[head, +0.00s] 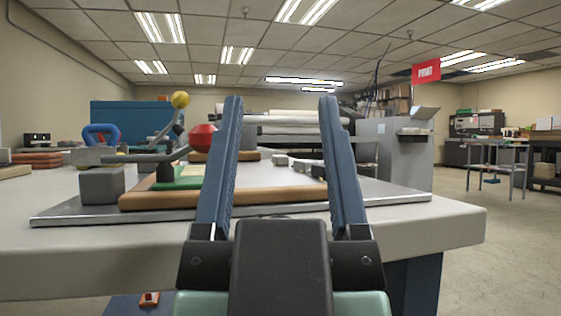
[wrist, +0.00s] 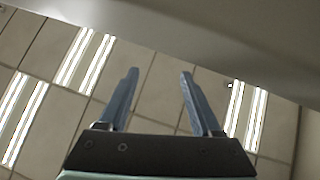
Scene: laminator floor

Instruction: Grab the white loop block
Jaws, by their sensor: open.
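My gripper (head: 282,98) is open and empty, its two blue fingers upright in front of the table's near edge. The wrist view also shows my gripper (wrist: 159,72) with the fingers apart and nothing between them. Several small pale blocks (head: 281,160) lie on the table, seen between the fingers and beyond them. A pale grey-white block (head: 88,156) stands at the left, by a blue loop-shaped handle (head: 101,129). I cannot tell which of these, if any, is the white loop block; no opening in a white block is clear.
The white table (head: 430,228) carries a metal plate (head: 60,217) with a brown padded edge (head: 150,199). A grey cube (head: 102,186), a red knob (head: 203,137) and a yellow ball (head: 180,99) on a lever stand left of my fingers. Floor is open at the right.

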